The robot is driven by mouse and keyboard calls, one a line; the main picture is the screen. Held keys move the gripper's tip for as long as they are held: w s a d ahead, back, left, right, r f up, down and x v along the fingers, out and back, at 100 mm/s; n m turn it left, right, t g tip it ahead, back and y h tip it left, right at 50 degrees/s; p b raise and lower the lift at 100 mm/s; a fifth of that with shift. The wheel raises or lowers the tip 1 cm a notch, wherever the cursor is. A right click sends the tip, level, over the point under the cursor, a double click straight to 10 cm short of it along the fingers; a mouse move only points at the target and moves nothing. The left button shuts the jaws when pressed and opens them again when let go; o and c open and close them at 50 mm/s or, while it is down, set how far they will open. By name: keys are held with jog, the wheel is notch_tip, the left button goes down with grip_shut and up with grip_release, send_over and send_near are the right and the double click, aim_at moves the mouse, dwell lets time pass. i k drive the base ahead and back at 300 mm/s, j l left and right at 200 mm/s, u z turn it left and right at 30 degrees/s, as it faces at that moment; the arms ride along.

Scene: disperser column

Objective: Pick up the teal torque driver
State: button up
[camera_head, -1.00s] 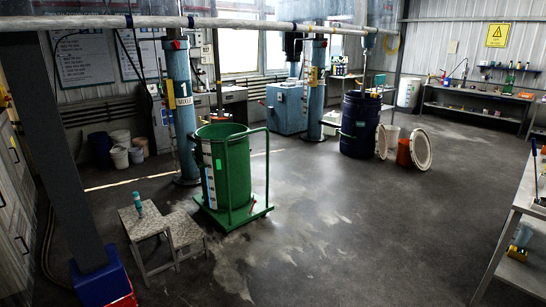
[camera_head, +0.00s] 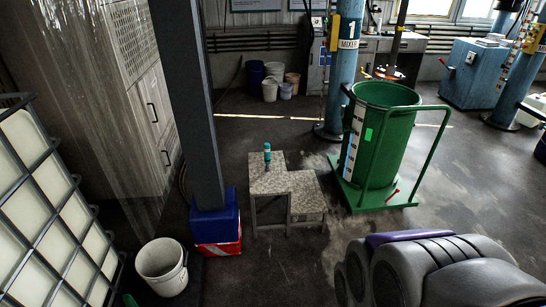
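The teal torque driver (camera_head: 267,152) stands upright on the top step of a small metal step stool (camera_head: 264,184), near the middle of the head view. It is small, and its fine detail cannot be made out. Grey and purple rounded arm links (camera_head: 440,268) of mine fill the lower right. My gripper itself does not show, and nothing is seen touching the driver.
A green drum on a wheeled frame (camera_head: 380,140) stands right of the stool. A dark post with a blue and red base (camera_head: 217,225) stands close on its left. A white bucket (camera_head: 161,268) and a caged tank (camera_head: 50,200) are at the left. Floor before the stool is clear.

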aim_at(267, 147)
jog(key=i+j, duration=0.1)
jog(key=i, duration=0.35)
jog(key=i+l, duration=0.2)
jog(key=i, duration=0.25)
jog(key=i+l, duration=0.2)
jog(key=i, duration=0.25)
jog(key=i+l, duration=0.2)
jog(key=i, duration=0.2)
jog(key=i+l+u, duration=0.1)
jog(key=i, duration=0.35)
jog(key=i+l, duration=0.3)
jog(key=i, duration=0.15)
